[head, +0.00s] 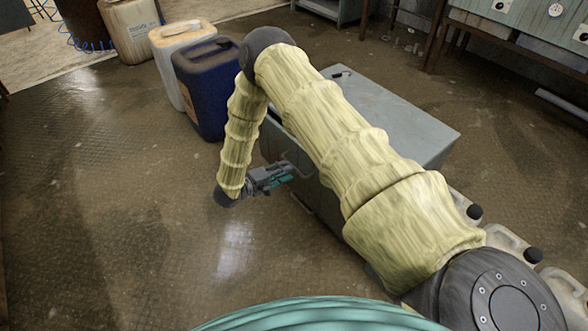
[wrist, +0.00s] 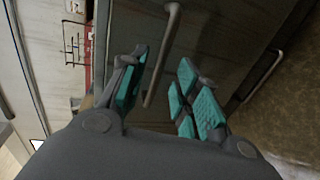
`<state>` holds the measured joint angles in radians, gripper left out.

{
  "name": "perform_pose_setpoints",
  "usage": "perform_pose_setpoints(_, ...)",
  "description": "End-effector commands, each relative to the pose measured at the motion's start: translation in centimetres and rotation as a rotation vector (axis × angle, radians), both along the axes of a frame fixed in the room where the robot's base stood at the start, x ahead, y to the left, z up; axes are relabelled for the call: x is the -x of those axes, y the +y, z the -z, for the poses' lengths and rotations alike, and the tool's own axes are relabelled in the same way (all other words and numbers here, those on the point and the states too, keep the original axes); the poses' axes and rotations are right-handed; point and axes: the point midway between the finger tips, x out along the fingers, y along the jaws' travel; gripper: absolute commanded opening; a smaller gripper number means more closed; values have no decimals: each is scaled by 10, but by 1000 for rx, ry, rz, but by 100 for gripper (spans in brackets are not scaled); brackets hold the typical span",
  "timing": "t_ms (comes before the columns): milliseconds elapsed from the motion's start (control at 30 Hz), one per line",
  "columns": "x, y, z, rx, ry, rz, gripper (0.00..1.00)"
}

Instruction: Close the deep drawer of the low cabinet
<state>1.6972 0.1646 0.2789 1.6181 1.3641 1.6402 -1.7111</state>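The low grey cabinet (head: 400,112) stands right of centre in the head view, with my arm crossing in front of much of it. In the wrist view a dark front panel (wrist: 215,28) fills the middle, with a bar handle (wrist: 165,50) on it. My gripper (head: 290,171) is at the cabinet's front; in the wrist view its teal-padded fingers (wrist: 160,85) are apart, with the handle showing between them. I cannot tell whether they touch it. A second handle (wrist: 264,75) shows at the right. How far the deep drawer stands open is hidden by my arm.
A blue canister (head: 203,90) and a white canister (head: 170,60) stand close to the cabinet's left. Pale containers with dark caps (head: 505,240) stand at its near right. A workbench (head: 520,25) is at the back right. The brown floor at left is clear.

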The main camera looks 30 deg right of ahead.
Motion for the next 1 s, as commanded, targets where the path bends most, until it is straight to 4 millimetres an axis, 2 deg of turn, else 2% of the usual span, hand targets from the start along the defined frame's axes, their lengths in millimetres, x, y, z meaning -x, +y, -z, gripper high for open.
perform_pose_setpoints(100,-1,-18,5,-1,-1,1,32)
perform_pose_setpoints(300,-3,-38,9,0,-1,-1,32)
perform_pose_setpoints(733,-4,-45,10,-1,-1,-2,32)
perform_pose_setpoints(767,-4,-45,10,-1,-1,-2,28)
perform_pose_setpoints(900,-4,-45,10,-1,-1,-2,2)
perform_pose_setpoints(1000,-4,-45,10,-1,-1,-2,0)
